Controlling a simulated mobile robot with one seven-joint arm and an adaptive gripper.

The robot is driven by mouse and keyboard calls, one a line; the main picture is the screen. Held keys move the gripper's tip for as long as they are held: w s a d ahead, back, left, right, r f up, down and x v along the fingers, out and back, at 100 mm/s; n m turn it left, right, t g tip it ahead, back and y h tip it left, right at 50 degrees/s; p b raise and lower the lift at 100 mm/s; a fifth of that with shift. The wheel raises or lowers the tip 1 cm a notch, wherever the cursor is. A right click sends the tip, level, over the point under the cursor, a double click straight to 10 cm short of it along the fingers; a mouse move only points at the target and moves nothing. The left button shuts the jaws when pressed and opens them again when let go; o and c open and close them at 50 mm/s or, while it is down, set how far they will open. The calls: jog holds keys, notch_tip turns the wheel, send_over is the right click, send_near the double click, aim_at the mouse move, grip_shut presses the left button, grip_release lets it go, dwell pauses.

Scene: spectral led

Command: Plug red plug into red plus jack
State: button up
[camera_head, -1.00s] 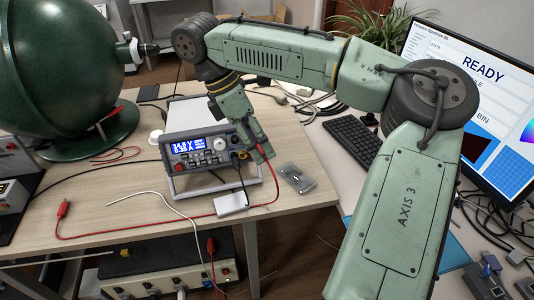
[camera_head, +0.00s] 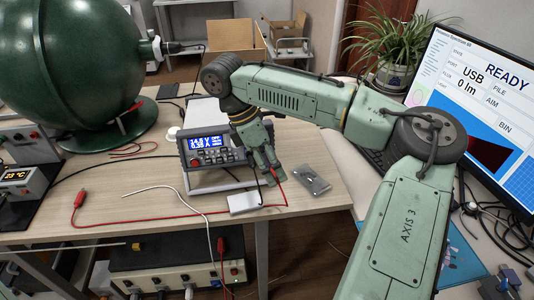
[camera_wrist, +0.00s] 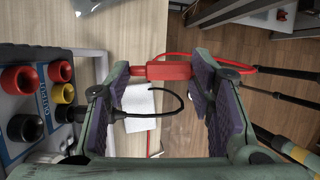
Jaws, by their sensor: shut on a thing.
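The red plug (camera_wrist: 168,70) is held crosswise between the finger pads of my gripper (camera_wrist: 163,82) in the wrist view. A red lead runs from it to the right. In the head view my gripper (camera_head: 270,168) is just right of the power supply (camera_head: 212,152), above the table. In the wrist view the supply's jack panel (camera_wrist: 45,95) is at the left, with two red jacks (camera_wrist: 18,79) (camera_wrist: 60,70), a yellow one (camera_wrist: 64,93) and black ones (camera_wrist: 25,128). The plug is apart from the jacks. I cannot read which red jack is plus.
A black lead (camera_wrist: 165,113) loops out from the jack panel below the plug. A white block (camera_head: 244,202) and a grey clear packet (camera_head: 311,179) lie on the table (camera_head: 150,190). A red clip (camera_head: 79,198) lies left. The monitor (camera_head: 480,110) stands right.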

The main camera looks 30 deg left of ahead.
jog(key=shift+w+a+f+p, duration=0.25)
jog(key=shift+w+a, duration=0.5)
jog(key=shift+w, duration=0.25)
jog(key=shift+w+a+f+p, duration=0.25)
jog(key=shift+w+a, duration=0.5)
jog(key=shift+w, duration=0.2)
jog(key=o, duration=0.6)
jog(key=shift+r, duration=0.1)
grip_shut()
jog(key=shift+w, duration=0.1)
